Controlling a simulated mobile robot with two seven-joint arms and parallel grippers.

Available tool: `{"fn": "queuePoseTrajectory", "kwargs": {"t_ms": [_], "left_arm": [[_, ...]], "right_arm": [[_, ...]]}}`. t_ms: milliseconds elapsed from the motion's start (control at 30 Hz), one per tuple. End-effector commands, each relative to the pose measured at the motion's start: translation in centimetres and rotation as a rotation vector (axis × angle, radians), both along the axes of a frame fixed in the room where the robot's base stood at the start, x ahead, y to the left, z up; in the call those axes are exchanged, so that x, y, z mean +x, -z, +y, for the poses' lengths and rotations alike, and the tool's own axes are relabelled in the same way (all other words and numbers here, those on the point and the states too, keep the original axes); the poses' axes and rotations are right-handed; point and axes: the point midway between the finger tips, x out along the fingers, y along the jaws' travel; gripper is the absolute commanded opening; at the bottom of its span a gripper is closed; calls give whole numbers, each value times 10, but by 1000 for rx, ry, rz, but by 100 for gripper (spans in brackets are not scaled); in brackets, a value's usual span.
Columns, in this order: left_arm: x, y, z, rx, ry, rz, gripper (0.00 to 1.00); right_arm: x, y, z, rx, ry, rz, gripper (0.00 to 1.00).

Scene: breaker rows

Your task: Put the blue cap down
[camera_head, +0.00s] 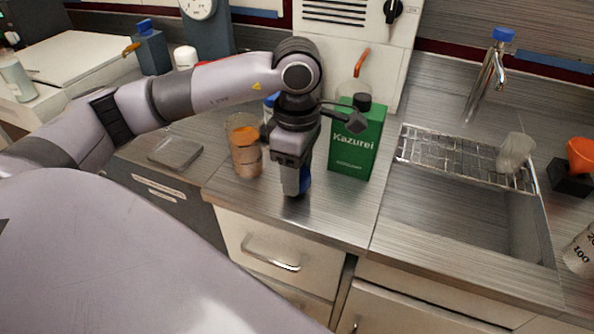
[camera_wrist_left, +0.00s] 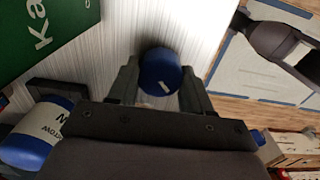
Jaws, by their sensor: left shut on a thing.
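My left gripper (camera_head: 296,190) points down over the steel counter near its front edge, just right of the glass beaker and in front of the green Kazurei box. It is shut on the blue cap (camera_head: 305,181), which shows as a small blue patch beside the fingers. In the left wrist view the round blue cap (camera_wrist_left: 160,68) sits between the two fingertips (camera_wrist_left: 160,88), with a small white mark on it. The cap is low over the counter; I cannot tell whether it touches. My right gripper is not in view.
The beaker with orange contents (camera_head: 245,150) and the green box (camera_head: 355,140) stand close to the gripper. A sink (camera_head: 460,215) with a wire rack is at right. A bottle with blue (camera_wrist_left: 35,135) shows in the wrist view. Bare counter (camera_head: 335,215) lies in front.

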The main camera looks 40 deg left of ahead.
Motion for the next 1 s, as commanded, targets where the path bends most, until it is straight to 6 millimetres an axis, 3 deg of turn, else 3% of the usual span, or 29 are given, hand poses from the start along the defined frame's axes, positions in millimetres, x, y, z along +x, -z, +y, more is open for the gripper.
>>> {"fn": "queuePoseTrajectory", "kwargs": {"t_ms": [400, 433, 500, 867, 1000], "left_arm": [[0, 10, 0, 0, 0, -1, 18], [0, 8, 0, 0, 0, -1, 59], [0, 8, 0, 0, 0, -1, 75], [0, 4, 0, 0, 0, -1, 75], [1, -13, 0, -2, 1, -6, 75]], "right_arm": [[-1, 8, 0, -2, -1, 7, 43], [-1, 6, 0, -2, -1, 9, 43], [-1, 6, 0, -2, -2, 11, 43], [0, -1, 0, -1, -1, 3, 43], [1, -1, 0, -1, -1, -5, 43]]}}
